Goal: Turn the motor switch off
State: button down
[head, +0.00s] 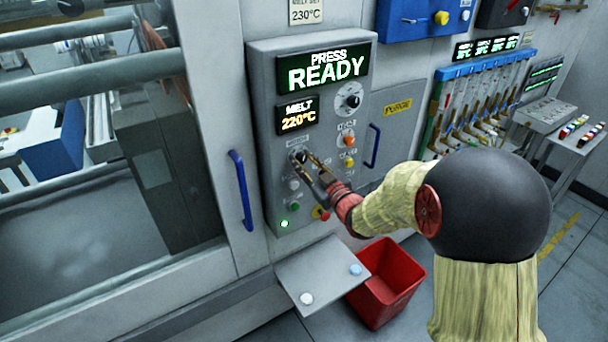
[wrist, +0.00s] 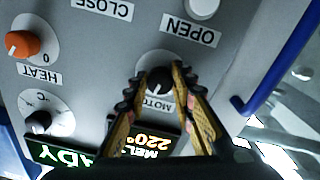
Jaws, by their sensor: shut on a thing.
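The motor switch (wrist: 158,80) is a black rotary knob on a round white plate, with a partly covered MOTOR label beside it in the wrist view. My gripper (wrist: 158,84) has its two fingertips on either side of the knob and is shut on it. In the head view my gripper (head: 307,160) reaches the grey control panel (head: 262,80) from the right, and its fingers partly cover the motor switch (head: 297,156). The exact pointer position of the knob is hard to read between the fingers.
An orange HEAT knob (wrist: 24,44) and a black temperature knob (wrist: 38,121) are close by. The display (head: 323,70) reads PRESS READY; the melt display (head: 298,117) reads 220°C. A blue handle (head: 242,190) stands left of the panel. A red bin (head: 392,285) is below.

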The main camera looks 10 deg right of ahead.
jog(key=n+b, duration=0.3)
jog(key=b, duration=0.2)
jog(key=n+b, duration=0.2)
jog(key=b, duration=0.1)
jog(key=shift+f+n, duration=0.3)
jog(key=n+b, duration=0.3)
jog(key=b, duration=0.1)
jog(key=shift+r+b, duration=0.15)
jog(key=shift+b, duration=0.2)
jog(key=shift+r+n, duration=0.1)
jog(key=shift+n, duration=0.2)
jog(key=c, duration=1.5)
grip_release()
jog(key=shift+c, duration=0.2)
jog(key=shift+o, duration=0.2)
jog(key=v, duration=1.2)
